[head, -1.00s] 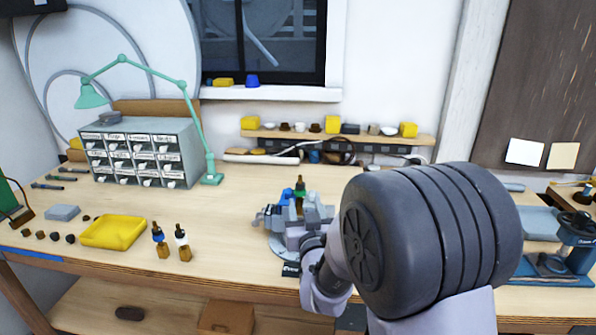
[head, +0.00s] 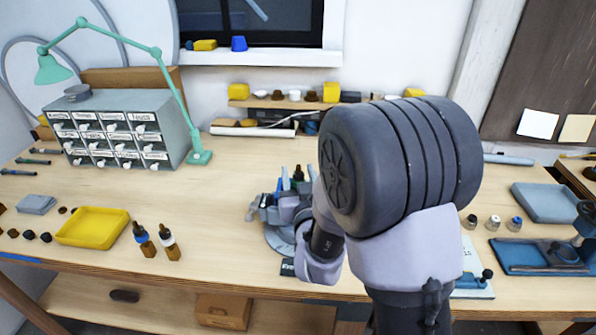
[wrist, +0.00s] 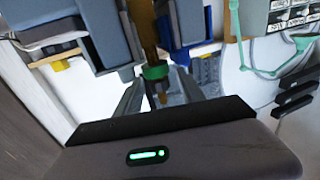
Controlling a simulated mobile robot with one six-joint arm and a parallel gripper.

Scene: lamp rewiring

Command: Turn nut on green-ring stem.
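The green-ring stem shows in the wrist view as a brown-brass rod with a green ring (wrist: 156,72) and a narrower brass tip. I cannot tell the nut apart from the tip. In the head view my arm hides the fingers and part of the clamp.
Two similar stems, one with a blue ring (head: 143,240) and one with a white ring (head: 169,242), stand at left beside a yellow tray (head: 93,228). A drawer cabinet (head: 118,130) and green lamp (head: 200,157) stand behind.

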